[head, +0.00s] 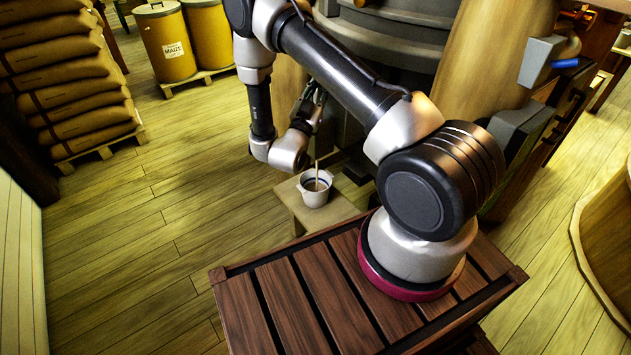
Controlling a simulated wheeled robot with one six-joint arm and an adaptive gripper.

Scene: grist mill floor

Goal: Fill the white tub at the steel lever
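The white tub (315,194) stands upright on a low pale wooden stand (290,203) in front of the mill. A thin tan vertical streak (317,170) runs down into it from above and looks like a falling stream of grain or meal. The tub's inside shows a dark ring, but its fill level is too small to tell. My gripper (311,102) is above and slightly behind the tub, close to the mill's front. Its dark fingers are partly hidden by my own wrist, so their opening is unclear. I cannot make out the steel lever.
The round grey mill housing (400,48) stands behind my arm. Stacked sacks (62,85) lie on a pallet at left, and yellow maize drums (166,45) stand farther back. A wooden vat (608,235) is at right. The plank floor left of the stand is clear.

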